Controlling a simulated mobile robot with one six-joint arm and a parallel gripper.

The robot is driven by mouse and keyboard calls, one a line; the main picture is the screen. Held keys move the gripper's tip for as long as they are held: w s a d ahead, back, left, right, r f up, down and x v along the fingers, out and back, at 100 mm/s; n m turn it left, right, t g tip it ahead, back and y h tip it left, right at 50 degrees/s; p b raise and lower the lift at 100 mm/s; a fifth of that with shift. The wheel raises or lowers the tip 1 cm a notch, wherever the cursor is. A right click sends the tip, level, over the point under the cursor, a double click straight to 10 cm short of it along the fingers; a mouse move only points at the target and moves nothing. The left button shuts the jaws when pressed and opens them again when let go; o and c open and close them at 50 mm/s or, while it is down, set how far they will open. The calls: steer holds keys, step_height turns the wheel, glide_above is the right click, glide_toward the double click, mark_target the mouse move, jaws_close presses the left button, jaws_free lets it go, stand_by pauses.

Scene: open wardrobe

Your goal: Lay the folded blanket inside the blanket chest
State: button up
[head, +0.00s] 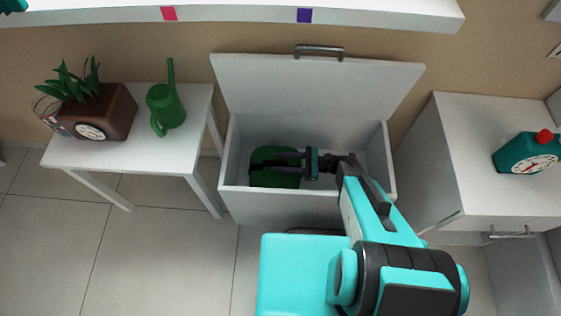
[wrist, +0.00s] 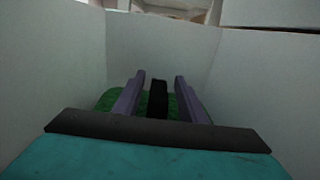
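The blanket chest (head: 300,207) is white and stands open, its lid (head: 315,85) tilted up at the back. The folded blanket (head: 264,178) is green and lies inside the chest, towards its left end. It also shows low in the wrist view (wrist: 109,99), partly hidden by my fingers. My gripper (head: 274,161) reaches into the chest from the right, over the blanket. In the wrist view its two purple fingers (wrist: 160,84) are apart, with gaps on both sides of a black strip (wrist: 158,100) between them. I cannot tell whether the fingers touch the blanket.
A white table (head: 160,145) at left holds a brown planter (head: 108,112) and a green watering can (head: 167,106). A white cabinet (head: 490,110) at right bears a teal canister (head: 527,155) with a red cap. A white shelf (head: 390,12) runs above. The floor at left is clear.

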stand_by(0.3)
steer(key=shift+r, duration=0.8)
steer(key=p, duration=0.1)
glide_above(300, 161)
steer(key=s, duration=0.4)
steer(key=shift+w+a+f, duration=0.1)
steer(key=shift+w+f, duration=0.1)
steer(key=shift+r, duration=0.15)
